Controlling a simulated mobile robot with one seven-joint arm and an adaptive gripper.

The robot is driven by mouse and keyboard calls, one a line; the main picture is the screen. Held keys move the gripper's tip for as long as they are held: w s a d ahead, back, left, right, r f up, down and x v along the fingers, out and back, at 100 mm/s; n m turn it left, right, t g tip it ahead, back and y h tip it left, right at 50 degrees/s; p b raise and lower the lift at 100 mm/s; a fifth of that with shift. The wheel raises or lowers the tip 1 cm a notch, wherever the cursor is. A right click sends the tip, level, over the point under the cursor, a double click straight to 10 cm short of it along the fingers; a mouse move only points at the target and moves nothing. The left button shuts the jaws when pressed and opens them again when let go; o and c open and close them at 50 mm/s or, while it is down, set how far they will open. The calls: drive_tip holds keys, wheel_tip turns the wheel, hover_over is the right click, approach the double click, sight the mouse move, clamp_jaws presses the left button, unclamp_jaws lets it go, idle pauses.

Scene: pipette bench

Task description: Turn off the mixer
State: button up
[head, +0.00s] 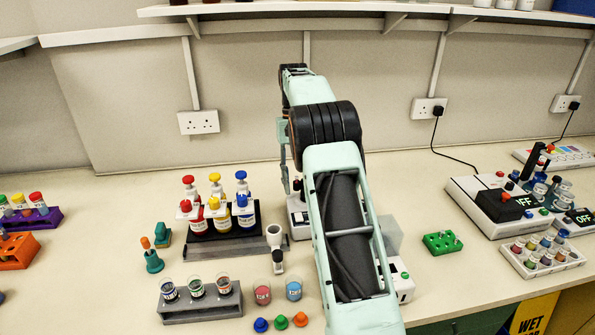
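No device in view is clearly marked as the mixer. A small white device (298,222) with a dark upper part stands at the bench middle, partly hidden behind my arm. My gripper (286,175) points down just above and left of the first device. Only a thin finger shows clearly, and my arm covers the rest. I cannot tell whether the gripper touches the device, or whether it is open or shut.
Left of my arm are a rack of colored bottles (192,239), a grey beaker rack (207,310) and loose beakers (262,292). At right are a white device with a black block (463,196), a green rack (431,246) and a vial tray (518,262). A shelf (350,8) runs above.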

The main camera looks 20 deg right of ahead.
drive_tip(key=shift+v, duration=1.8)
